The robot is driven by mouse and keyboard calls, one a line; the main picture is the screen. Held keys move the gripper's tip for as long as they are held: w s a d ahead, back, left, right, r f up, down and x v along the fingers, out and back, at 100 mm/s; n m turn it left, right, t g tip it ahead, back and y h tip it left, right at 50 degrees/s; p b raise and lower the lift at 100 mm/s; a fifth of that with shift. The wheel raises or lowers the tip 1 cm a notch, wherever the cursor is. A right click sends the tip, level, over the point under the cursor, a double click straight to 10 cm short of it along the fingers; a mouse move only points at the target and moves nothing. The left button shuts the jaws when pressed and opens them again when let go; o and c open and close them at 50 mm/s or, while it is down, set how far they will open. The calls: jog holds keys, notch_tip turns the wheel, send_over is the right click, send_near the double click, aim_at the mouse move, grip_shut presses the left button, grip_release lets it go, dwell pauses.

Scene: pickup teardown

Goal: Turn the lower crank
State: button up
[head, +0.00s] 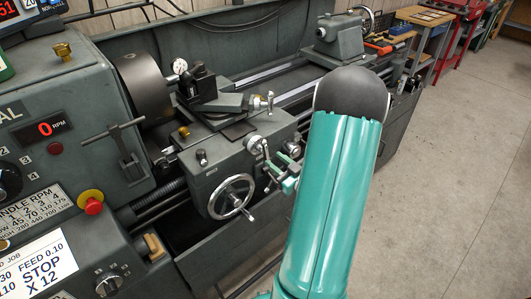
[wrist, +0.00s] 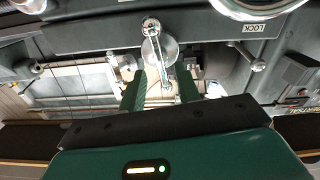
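The lower crank (head: 255,145), a bright metal crank with a round hub and an arm, is on the front of the lathe carriage. In the wrist view, the crank (wrist: 158,50) has a ball at its upper end, and its arm runs down into the gap between my fingers. My gripper (head: 280,176) is just below and right of the crank in the head view. In the wrist view my gripper (wrist: 161,78) is open, with a green finger on each side of the arm's lower end. Clear gaps show beside the arm; whether the handle is fully between the fingers in depth I cannot tell.
A spoked handwheel (head: 231,197) sits below left of the crank. An upper crank (head: 268,101) on the tool slide is above it. The tailstock (head: 338,38) stands farther along the bed. Open concrete floor (head: 450,180) lies to the right.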

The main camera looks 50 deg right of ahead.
aim_at(268, 154)
jog(key=w, duration=0.5)
jog(key=shift+w+d, duration=0.3)
jog(key=shift+w, duration=0.1)
grip_shut()
jog(key=shift+n, duration=0.3)
